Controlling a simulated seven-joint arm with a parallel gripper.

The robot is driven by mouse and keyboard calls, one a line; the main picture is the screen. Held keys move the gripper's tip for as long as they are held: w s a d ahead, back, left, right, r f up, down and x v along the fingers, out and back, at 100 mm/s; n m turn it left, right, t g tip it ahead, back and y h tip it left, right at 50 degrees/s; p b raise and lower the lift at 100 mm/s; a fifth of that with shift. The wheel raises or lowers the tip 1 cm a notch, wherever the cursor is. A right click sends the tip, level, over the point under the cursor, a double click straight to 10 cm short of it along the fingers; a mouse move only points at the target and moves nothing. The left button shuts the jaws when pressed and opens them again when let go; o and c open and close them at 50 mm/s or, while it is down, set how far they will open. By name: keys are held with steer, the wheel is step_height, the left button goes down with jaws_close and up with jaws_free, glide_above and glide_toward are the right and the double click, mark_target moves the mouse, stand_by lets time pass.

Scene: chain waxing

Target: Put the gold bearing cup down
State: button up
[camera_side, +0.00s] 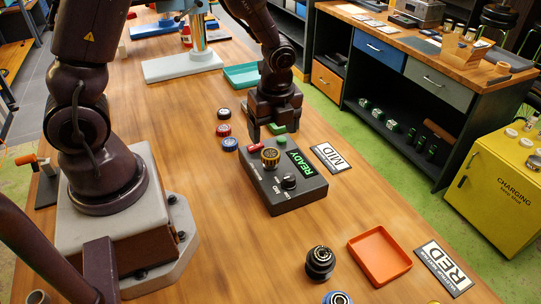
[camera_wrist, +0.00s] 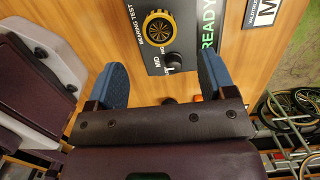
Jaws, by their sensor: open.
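The gold bearing cup (camera_side: 270,157) sits upright on the black bearing test box (camera_side: 300,203), whose display reads READY in green. It also shows in the wrist view (camera_wrist: 159,28), where its gold ring surrounds a dark centre. My gripper (camera_side: 275,129) is open and empty, above the far side of the box and apart from the cup. In the wrist view, its two blue fingers (camera_wrist: 162,78) stand wide apart, with the cup beyond their tips. The box has a black knob (camera_side: 289,181) beside the cup, which also shows between the fingers (camera_wrist: 170,61).
Black (camera_side: 224,114), red (camera_side: 224,130) and blue (camera_side: 230,144) round parts lie left of the box. A teal tray (camera_side: 242,76) stands behind. A MID plate (camera_side: 331,157), an orange tray (camera_side: 379,256), a RED plate (camera_side: 444,267) and a dark bearing part (camera_side: 320,262) lie right and front.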

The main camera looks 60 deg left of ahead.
mark_target(271, 153)
steer(key=shift+a+f, duration=0.15)
steer(key=shift+f, duration=1.05)
steer(key=shift+a+f, duration=0.2)
steer(key=shift+f, duration=0.95)
steer(key=shift+a+f, duration=0.15)
steer(key=shift+f, duration=1.05)
steer(key=c, duration=1.1)
steer(key=shift+r, duration=0.1)
